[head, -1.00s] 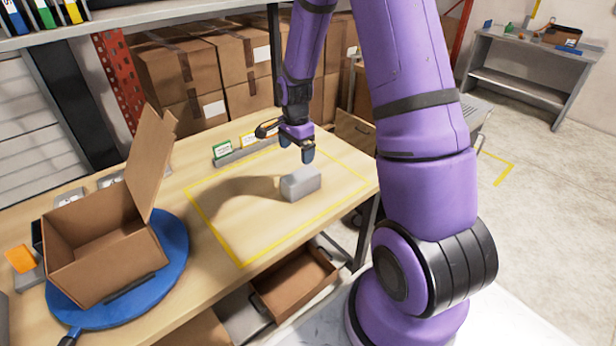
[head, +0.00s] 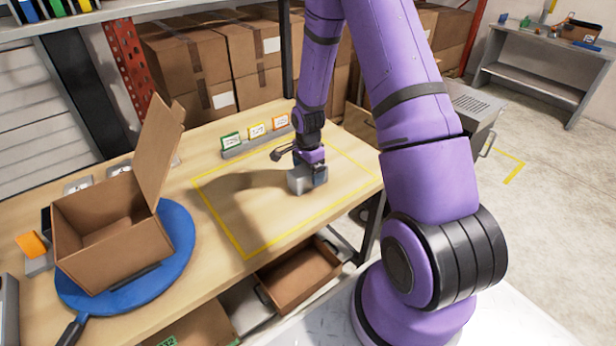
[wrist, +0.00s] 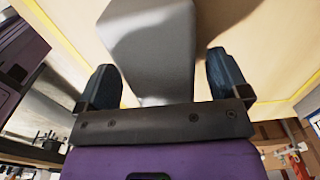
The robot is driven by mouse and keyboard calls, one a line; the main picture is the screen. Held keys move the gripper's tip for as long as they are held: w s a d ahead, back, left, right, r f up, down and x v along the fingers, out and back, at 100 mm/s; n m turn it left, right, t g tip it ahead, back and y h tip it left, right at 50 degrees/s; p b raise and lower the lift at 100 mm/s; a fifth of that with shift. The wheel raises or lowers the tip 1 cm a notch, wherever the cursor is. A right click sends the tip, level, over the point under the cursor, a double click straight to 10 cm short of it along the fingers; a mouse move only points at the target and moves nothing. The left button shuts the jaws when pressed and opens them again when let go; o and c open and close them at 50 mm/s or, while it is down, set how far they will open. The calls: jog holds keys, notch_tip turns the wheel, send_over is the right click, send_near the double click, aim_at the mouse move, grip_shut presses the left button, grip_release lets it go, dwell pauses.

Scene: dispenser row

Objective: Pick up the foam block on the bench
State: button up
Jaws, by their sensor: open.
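The grey foam block (head: 298,181) sits on the wooden bench (head: 225,228), inside a yellow taped outline. My gripper (head: 309,176) is lowered over the block, its fingers beside it. In the wrist view the block (wrist: 155,45) lies between the two dark fingertips of my gripper (wrist: 162,80). A gap shows on each side of the block, so the gripper is open. The near end of the block is hidden behind the gripper's palm bar.
An open cardboard box (head: 110,245) stands on a blue round turntable (head: 183,262) at the bench's left. A small card holder (head: 256,142) stands behind the outline. An open drawer (head: 298,280) juts out below the bench front. The outline's left part is clear.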

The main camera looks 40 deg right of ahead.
jog(key=shift+f, duration=0.85)
jog(key=c, duration=1)
jog(key=shift+r, duration=0.2)
